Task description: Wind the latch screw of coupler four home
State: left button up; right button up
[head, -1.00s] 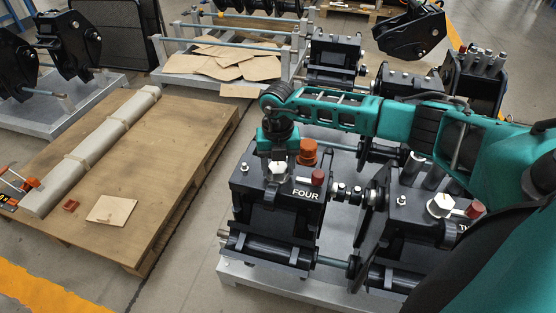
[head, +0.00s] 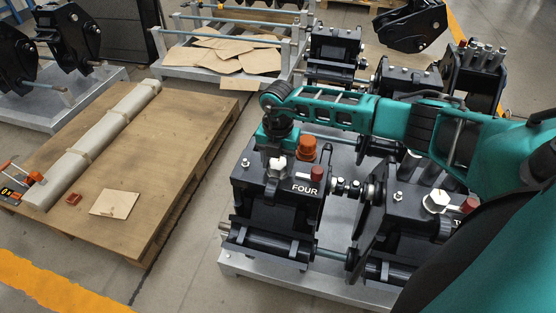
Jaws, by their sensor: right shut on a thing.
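Coupler four (head: 262,200) is a black block marked FOUR, standing on a grey metal stand (head: 300,283). Its latch screw (head: 277,167) has a pale hex head on the coupler's top face. My right gripper (head: 277,158) points down over that head and is shut on it. The gripper hides part of the head, and how deep the screw sits cannot be told. An orange cap (head: 305,149) and a red cap (head: 317,172) stand close beside the gripper on the same coupler. My left gripper is not in view.
A second coupler (head: 405,212) with its own pale hex screw (head: 436,201) stands to the right, partly behind my arm. More couplers stand behind. A wooden pallet (head: 165,170) with a wrapped roll (head: 95,145) lies left, across a strip of bare floor.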

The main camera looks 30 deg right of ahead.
aim_at(278, 162)
jog(key=o, duration=0.8)
notch_tip(278, 162, up, 13)
jog(key=shift+r+p, duration=0.1)
jog(key=shift+p, duration=0.2)
